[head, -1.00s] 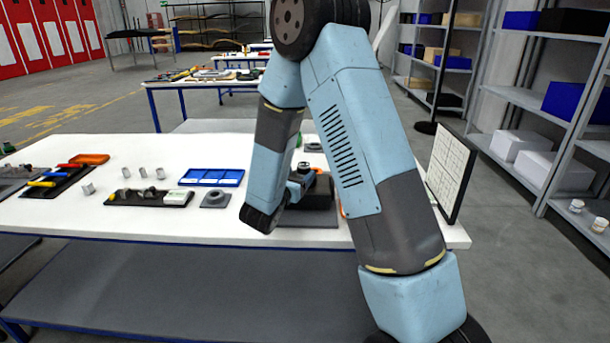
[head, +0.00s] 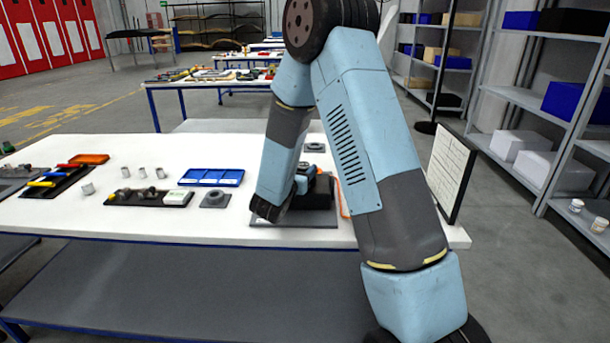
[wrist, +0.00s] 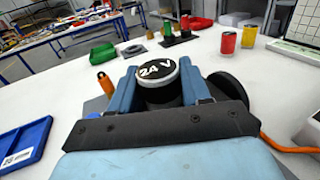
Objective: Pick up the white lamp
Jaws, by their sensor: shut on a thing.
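The lower part of the lamp is hidden by my gripper. In the head view my gripper (head: 303,181) is low over the right part of the table, partly behind my arm, and I cannot make out the lamp there. I cannot tell whether the lamp is clear of what lies beneath it.
A dark base plate (head: 270,217) lies below my wrist. A grey ring part (head: 215,198), a blue tray (head: 211,177) and a black tray (head: 125,198) stand to the left. A white panel (head: 449,172) stands upright at the right. An orange cable (wrist: 285,148) runs close by.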

